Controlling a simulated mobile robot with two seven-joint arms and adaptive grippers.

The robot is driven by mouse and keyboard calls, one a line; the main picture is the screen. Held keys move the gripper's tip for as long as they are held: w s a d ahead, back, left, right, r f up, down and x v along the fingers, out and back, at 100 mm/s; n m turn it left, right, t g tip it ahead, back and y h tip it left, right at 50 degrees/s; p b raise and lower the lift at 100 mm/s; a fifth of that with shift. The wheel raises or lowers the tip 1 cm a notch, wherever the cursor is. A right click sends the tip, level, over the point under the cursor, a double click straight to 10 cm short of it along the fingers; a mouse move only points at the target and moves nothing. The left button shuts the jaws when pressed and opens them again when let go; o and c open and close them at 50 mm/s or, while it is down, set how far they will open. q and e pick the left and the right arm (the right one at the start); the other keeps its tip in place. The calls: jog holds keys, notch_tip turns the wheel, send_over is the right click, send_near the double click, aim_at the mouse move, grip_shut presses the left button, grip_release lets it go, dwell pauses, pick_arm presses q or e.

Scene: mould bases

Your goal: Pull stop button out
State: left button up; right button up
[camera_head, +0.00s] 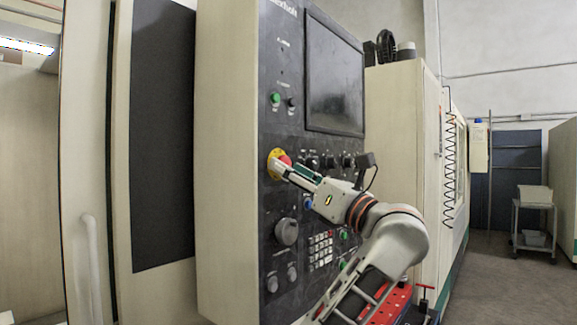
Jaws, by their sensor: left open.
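The red stop button (285,160) sits on a yellow ring (273,164) on the dark control panel (291,205). My left gripper (289,168) is open, with its fingertips right at the button. A finger covers part of the button's lower right side. I cannot tell whether the fingers touch it or lie around it. My right gripper is not in view.
A dark screen (334,80) is above the button on the panel. Knobs, including a large grey one (286,231), and a keypad (320,249) surround my gripper closely. A cart (534,222) stands far right on open floor.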

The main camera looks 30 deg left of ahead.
pick_arm(q)
jog(key=shift+w+a+r, duration=0.1)
jog(key=shift+a+r, duration=0.15)
jog(key=shift+a, duration=0.2)
grip_shut()
jog(key=shift+d, duration=0.55)
grip_release()
jog(key=shift+d, duration=0.15)
